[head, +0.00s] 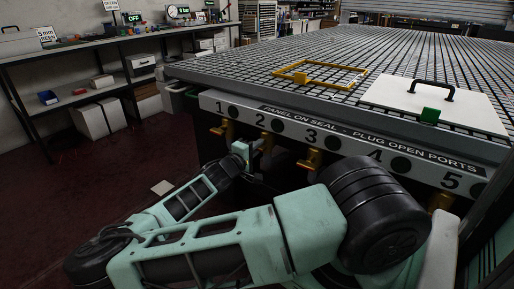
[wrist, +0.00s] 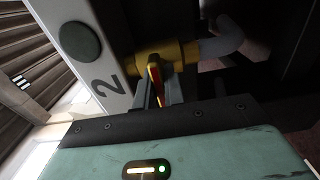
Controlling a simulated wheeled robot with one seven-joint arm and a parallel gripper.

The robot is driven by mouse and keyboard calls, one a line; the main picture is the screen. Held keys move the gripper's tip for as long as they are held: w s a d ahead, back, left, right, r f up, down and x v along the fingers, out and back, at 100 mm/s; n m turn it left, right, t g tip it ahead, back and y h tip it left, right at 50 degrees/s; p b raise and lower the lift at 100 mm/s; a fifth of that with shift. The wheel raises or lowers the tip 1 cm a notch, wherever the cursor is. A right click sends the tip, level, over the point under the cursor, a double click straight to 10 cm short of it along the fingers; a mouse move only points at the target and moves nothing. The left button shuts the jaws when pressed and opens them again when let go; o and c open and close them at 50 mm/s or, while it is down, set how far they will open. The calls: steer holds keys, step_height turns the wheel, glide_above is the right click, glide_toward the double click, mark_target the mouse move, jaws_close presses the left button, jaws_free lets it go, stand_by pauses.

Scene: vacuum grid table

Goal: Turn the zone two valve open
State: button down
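The zone two valve has a brass-yellow body (wrist: 180,53) beside the number 2 in the wrist view, with a grey pipe running from it. Its thin red-and-yellow handle (wrist: 154,77) points down toward my gripper (wrist: 159,98). The grey fingers stand on either side of the handle, very close to it; whether they press on it is unclear. In the head view, my gripper (head: 246,152) is below the 2 on the table's front edge, at the valve (head: 266,142), which it partly hides.
Brass valves for zone one (head: 222,131) and zone three (head: 310,159) hang on either side under the numbered front panel (head: 345,138). A yellow frame (head: 320,75) lies behind.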

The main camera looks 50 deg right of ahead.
steer(key=shift+n+p, duration=0.3)
steer(key=shift+p, duration=0.1)
steer(key=n+p, duration=0.1)
steer(key=p, duration=0.1)
steer(key=n+p, duration=0.2)
steer(key=shift+r, duration=0.25)
steer(key=n+p, duration=0.3)
steer(key=n, duration=0.1)
steer(key=shift+f, duration=0.1)
steer(key=n+p, duration=0.3)
steer(key=shift+n, duration=0.3)
steer(key=n+p, duration=0.2)
steer(key=n, duration=0.1)
steer(key=shift+f, duration=0.1)
steer(key=shift+f+n+p, duration=0.15)
steer(key=shift+n+p, duration=0.45)
steer(key=shift+n, duration=1.2)
steer(key=shift+a+n, duration=0.1)
steer(key=shift+n, duration=0.2)
steer(key=c, duration=1.5)
jaws_free()
